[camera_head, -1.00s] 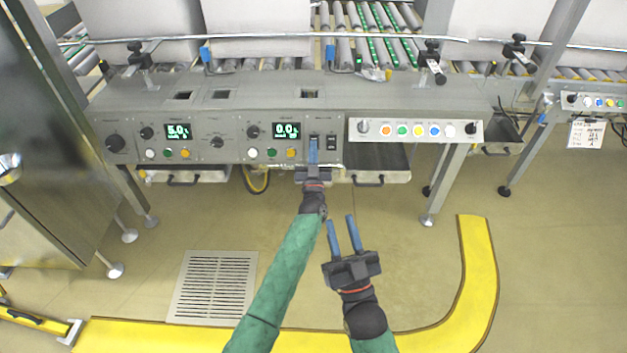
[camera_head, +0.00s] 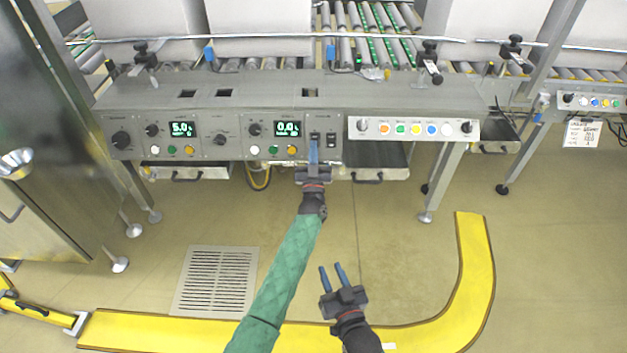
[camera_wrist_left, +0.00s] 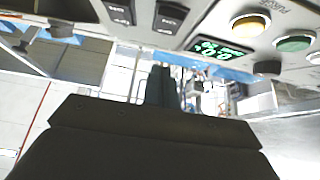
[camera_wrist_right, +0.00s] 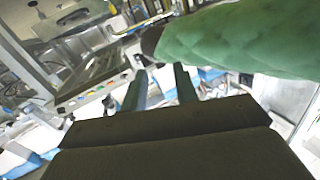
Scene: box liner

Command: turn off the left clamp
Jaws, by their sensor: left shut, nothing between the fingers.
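Two black rocker switches sit side by side on the grey control panel, the left switch (camera_head: 315,136) and the right switch (camera_head: 331,141). Their labels are too small to read. My left gripper (camera_head: 313,145) is shut and empty, with its blue fingertips just at or below the left switch. Contact cannot be told. In the left wrist view both switches show at the top, one at left (camera_wrist_left: 121,11) and one at right (camera_wrist_left: 170,17), above the closed fingers (camera_wrist_left: 162,85). My right gripper (camera_head: 332,278) is open and empty, low over the floor.
Left of the switches are a green 0.0 display (camera_head: 288,129), several push buttons and black knobs. A white button strip (camera_head: 413,129) is to the right. Drawers with handles hang below the panel. A yellow floor rail (camera_head: 476,265) curves at lower right.

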